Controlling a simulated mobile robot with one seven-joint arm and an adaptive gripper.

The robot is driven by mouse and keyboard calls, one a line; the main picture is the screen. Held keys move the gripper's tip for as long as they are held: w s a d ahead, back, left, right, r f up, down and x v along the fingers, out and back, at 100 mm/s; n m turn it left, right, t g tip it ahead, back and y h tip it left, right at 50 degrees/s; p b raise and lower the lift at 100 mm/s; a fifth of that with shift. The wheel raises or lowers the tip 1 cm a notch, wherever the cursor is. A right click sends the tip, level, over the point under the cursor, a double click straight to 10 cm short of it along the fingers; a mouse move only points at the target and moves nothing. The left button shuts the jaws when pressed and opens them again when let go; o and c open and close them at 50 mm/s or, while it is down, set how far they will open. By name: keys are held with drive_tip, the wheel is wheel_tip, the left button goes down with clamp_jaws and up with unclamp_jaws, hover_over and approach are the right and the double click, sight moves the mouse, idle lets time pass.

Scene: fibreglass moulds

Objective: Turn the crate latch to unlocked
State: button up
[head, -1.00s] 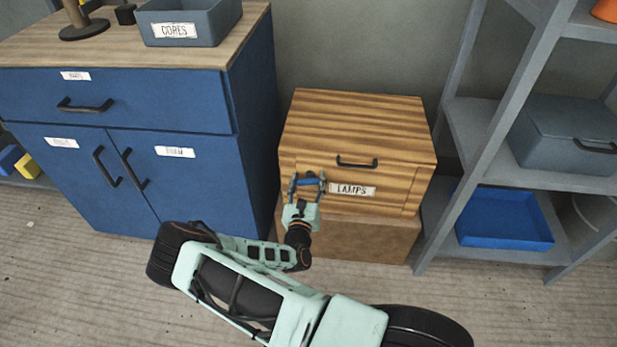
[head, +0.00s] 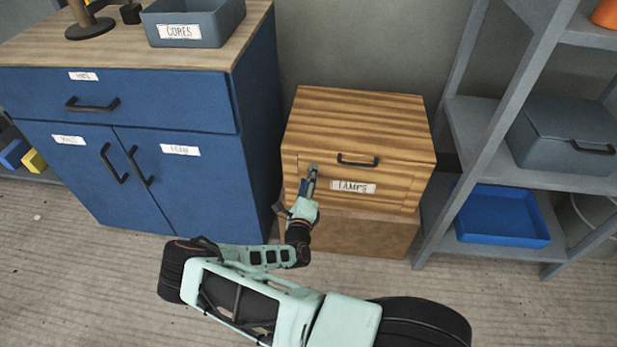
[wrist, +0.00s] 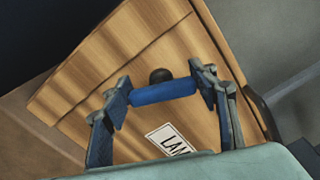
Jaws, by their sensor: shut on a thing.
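The crate (head: 370,116) is striped wood, with a front panel, a dark handle (head: 357,160) and a LAMPS label (head: 352,187). Its latch is a blue bar (wrist: 163,92) with a dark round knob (wrist: 160,75) just behind it, at the left of the front panel. My gripper (wrist: 162,95) is shut on the latch, one finger at each end of the bar. In the wrist view the bar lies clearly slanted to the label's long side. In the head view my gripper (head: 310,180) mostly hides the latch. I cannot read any locked or unlocked marking.
A blue cabinet (head: 180,100) stands close on the left, with a CORES bin (head: 190,32) on top. A grey shelf rack (head: 500,110) stands on the right, holding a blue tray (head: 500,215) and a grey lidded box (head: 565,135). The crate rests on a brown base (head: 375,235).

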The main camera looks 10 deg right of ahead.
drive_tip(key=shift+d+f+n, duration=0.1)
drive_tip(key=shift+f+n, duration=0.1)
drive_tip(key=shift+n, duration=2)
drive_tip(key=shift+s, duration=0.1)
drive_tip(key=o, duration=1.2)
drive_tip(key=shift+c, duration=0.2)
drive_tip(key=v, duration=0.7)
drive_tip(key=shift+s, duration=0.2)
drive_tip(key=shift+r, duration=0.1)
